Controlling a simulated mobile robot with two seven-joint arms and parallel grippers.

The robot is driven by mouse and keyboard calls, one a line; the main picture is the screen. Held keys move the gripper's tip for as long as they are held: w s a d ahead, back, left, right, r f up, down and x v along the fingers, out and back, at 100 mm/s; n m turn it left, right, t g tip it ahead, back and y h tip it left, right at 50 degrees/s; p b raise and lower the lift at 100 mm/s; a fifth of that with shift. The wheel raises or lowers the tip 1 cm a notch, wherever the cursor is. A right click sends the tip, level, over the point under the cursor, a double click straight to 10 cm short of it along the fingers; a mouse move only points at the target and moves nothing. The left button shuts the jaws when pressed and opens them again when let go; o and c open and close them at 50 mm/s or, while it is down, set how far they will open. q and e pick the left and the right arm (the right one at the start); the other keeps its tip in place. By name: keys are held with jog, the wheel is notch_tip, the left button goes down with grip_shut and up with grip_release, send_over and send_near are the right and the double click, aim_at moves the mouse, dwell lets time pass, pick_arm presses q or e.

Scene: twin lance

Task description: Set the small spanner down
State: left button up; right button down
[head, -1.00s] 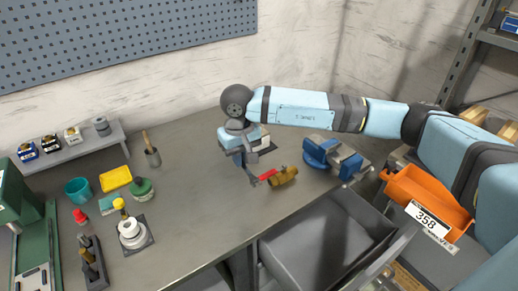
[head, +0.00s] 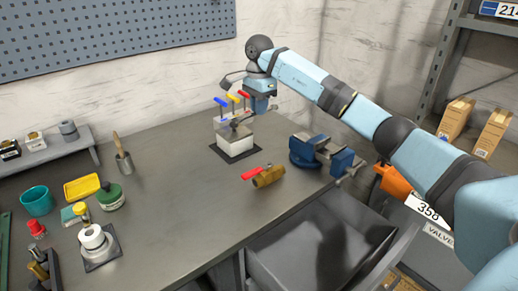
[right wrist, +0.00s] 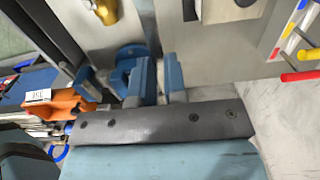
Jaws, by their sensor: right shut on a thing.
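My right gripper (head: 261,104) is shut and raised at the back of the bench, above and a little right of a pale block with coloured handles. In the right wrist view its two blue fingers (right wrist: 158,80) are close together. A thin dark piece (head: 231,79) juts left beside the gripper in the head view; it may be the small spanner, but I cannot make out its shape clearly. The spanner is not clear between the fingers in the right wrist view. My left gripper is out of view.
The pale block (head: 234,140) has blue, yellow and red handles. A brass valve (head: 268,177) with a red lever lies in front, a blue vise (head: 322,150) to the right. An open drawer (head: 315,245) is below. The bench's middle (head: 185,180) is clear.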

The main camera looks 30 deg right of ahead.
jog(key=b, duration=0.1)
send_over(259, 161)
notch_tip(259, 161, down, 13)
jog(key=shift+w+r, duration=0.1)
jog(key=shift+w, duration=0.05)
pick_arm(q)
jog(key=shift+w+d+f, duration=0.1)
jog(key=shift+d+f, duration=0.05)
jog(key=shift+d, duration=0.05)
pick_arm(e)
jog(key=shift+f, duration=2.2)
pick_arm(q)
jog(key=shift+b, duration=0.3)
pick_arm(e)
jog(key=shift+f, duration=0.2)
jog(key=c, duration=1.2)
grip_release()
jog(key=shift+o, duration=0.2)
jog(key=shift+r, duration=0.1)
